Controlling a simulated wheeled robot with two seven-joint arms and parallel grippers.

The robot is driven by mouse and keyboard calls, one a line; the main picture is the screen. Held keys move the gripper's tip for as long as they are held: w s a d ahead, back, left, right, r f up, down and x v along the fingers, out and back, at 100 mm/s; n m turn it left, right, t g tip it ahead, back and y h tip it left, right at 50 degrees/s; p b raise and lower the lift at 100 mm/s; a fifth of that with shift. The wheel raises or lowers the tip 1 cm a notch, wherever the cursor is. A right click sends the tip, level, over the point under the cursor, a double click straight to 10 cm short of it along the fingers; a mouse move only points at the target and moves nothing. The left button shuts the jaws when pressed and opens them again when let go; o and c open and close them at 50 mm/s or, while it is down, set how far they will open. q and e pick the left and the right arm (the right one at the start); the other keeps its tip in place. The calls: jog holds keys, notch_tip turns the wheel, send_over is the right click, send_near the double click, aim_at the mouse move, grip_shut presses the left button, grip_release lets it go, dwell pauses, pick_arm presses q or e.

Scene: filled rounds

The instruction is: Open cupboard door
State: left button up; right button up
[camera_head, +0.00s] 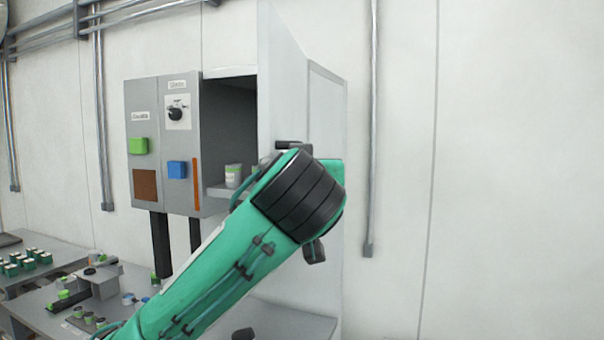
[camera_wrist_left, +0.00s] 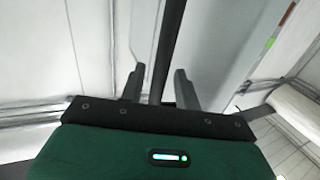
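The cupboard is a grey cabinet with an open front showing a dark interior (camera_head: 229,120). Its pale door (camera_head: 281,90) stands swung out wide on the right side of the opening. My left arm crosses in front of the door's lower part, and its wrist hides most of the gripper in the head view. In the left wrist view my left gripper (camera_wrist_left: 158,78) has its fingers apart, with a long dark bar (camera_wrist_left: 170,40) running between them. I cannot tell whether the fingers touch the bar or whether it is the door's handle. My right gripper is out of view.
A small pale can (camera_head: 233,176) stands on the cupboard shelf. Benches with small parts fill the lower left. The wall at right is clear except for a vertical pipe (camera_head: 372,130).

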pick_arm(q)
jog(key=s+b, duration=0.7)
jog(key=s, duration=0.6)
jog(key=shift+s, duration=0.25)
dwell(0.5)
